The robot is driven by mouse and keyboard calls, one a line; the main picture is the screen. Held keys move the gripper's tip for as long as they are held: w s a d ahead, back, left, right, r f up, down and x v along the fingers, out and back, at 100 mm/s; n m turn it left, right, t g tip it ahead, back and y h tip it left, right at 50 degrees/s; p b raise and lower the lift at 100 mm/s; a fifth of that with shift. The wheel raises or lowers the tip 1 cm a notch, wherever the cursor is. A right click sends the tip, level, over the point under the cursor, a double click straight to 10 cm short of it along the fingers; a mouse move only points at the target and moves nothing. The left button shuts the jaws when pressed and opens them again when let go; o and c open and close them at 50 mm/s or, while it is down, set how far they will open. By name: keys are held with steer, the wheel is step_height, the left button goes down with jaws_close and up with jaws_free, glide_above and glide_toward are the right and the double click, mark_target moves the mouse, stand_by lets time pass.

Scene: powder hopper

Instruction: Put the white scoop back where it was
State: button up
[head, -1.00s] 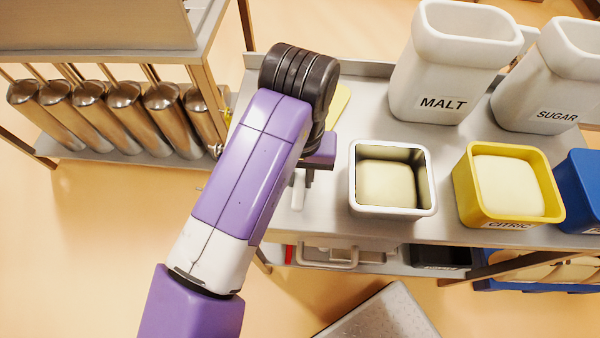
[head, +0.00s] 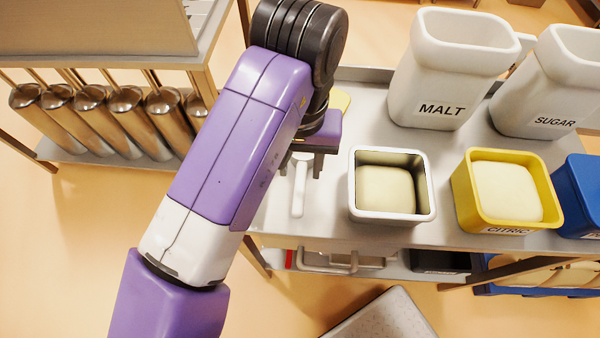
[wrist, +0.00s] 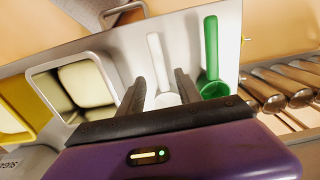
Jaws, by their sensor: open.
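The white scoop lies on the metal table. Its handle (head: 299,187) shows in the head view below my gripper (head: 305,165), pointing toward the table's front edge; its bowl is hidden there. In the wrist view the white scoop (wrist: 159,62) lies between the two fingers of my gripper (wrist: 160,85), its handle reaching beyond the tips and its bowl partly hidden behind the palm. The fingers are apart, one on each side, and I cannot tell whether either touches it.
A green scoop (wrist: 211,55) lies beside the white one. A white-rimmed bin of pale powder (head: 357,205), a yellow CITRIC bin (head: 470,205) and a blue bin (head: 578,190) stand to the right. MALT (head: 440,85) and SUGAR (head: 545,95) containers stand behind. Several metal scoops (head: 118,100) hang at left.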

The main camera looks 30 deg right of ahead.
mark_target(300, 183)
step_height(300, 183, up, 5)
steer(key=shift+r, duration=0.15)
stand_by(0.6)
